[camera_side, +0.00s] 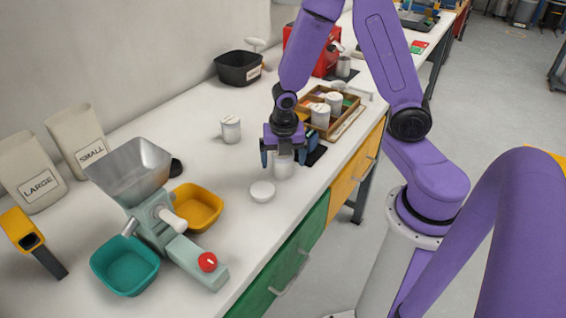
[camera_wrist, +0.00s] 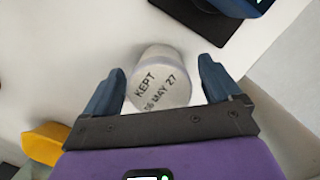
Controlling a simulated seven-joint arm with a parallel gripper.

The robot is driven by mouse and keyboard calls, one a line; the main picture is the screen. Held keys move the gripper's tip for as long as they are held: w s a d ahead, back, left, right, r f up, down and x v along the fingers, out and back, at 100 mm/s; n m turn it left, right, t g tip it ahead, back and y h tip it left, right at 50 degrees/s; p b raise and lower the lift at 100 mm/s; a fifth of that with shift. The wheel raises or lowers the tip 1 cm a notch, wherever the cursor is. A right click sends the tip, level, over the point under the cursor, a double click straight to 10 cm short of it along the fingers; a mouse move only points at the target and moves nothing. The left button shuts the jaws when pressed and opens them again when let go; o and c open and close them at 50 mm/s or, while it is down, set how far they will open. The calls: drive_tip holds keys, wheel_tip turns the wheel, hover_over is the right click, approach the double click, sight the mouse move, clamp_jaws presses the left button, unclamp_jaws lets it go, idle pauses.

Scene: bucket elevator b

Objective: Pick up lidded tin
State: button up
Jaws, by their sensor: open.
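My gripper (camera_wrist: 162,68) is open, with one blue finger on each side of the tin. A gap shows on both sides, wider on the right, so the fingers seem not to touch it. Another lidded tin (camera_side: 231,130) stands apart, behind and left.
A wooden tray (camera_side: 346,127) holding more tins is close at the right. A grey mill (camera_side: 150,215) with yellow (camera_side: 198,207) and teal (camera_side: 125,266) bins stands at the left. A black bin (camera_side: 238,70) is behind.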

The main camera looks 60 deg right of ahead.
drive_tip(key=c, duration=1.2)
drive_tip(key=shift+c, duration=0.2)
drive_tip(key=shift+r, duration=0.1)
